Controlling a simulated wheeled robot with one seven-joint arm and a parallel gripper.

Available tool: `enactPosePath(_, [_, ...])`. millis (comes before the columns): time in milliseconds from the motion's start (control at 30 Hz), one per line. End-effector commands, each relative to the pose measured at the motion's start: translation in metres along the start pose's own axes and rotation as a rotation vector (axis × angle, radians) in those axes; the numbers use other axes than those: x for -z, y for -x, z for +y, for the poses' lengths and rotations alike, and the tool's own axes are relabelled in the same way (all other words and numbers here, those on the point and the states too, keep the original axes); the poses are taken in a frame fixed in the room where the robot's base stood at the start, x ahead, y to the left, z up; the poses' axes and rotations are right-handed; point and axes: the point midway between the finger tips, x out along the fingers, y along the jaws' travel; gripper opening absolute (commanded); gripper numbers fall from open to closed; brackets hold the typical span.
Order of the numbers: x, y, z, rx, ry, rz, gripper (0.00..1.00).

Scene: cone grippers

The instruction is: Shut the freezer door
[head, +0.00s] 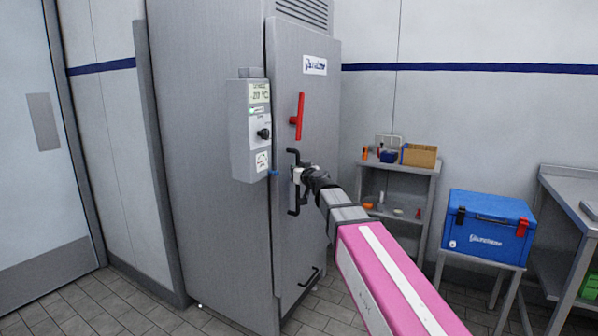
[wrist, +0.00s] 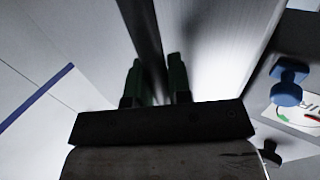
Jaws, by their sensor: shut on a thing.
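The freezer (head: 205,150) is a tall grey cabinet left of centre in the head view. Its grey door (head: 318,115) faces right, with a red lever (head: 298,116) above a black upright handle (head: 292,207). The door stands close to the cabinet; I cannot tell whether a small gap is left. My gripper (head: 297,176) is at the black handle's height and shut on it, partly hiding it.
A control box (head: 250,128) juts from the freezer's side, left of my gripper. A blue knob (wrist: 288,84) shows in the wrist view. Right of the door stand a shelf unit (head: 399,183), a blue cool box (head: 487,228) on a stand and a bench (head: 570,195). Tiled floor is free in front.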

Motion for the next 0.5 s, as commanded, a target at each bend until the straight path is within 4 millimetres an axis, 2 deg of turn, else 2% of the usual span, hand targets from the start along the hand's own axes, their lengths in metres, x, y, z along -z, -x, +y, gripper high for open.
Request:
enactPosePath(33, [0.0005, -0.006, -0.0055, 0.018, -0.002, -0.003, 0.0])
enactPosePath(133, [0.0005, -0.0064, -0.006, 0.019, -0.003, -0.003, 0.0])
enactPosePath(167, [0.0005, -0.0065, -0.006, 0.019, -0.003, -0.003, 0.29])
enactPosePath(200, [0.0005, -0.0064, -0.0057, 0.018, -0.003, -0.003, 0.42])
enactPosePath(500, [0.0004, -0.0049, -0.0043, 0.014, -0.002, -0.002, 0.43])
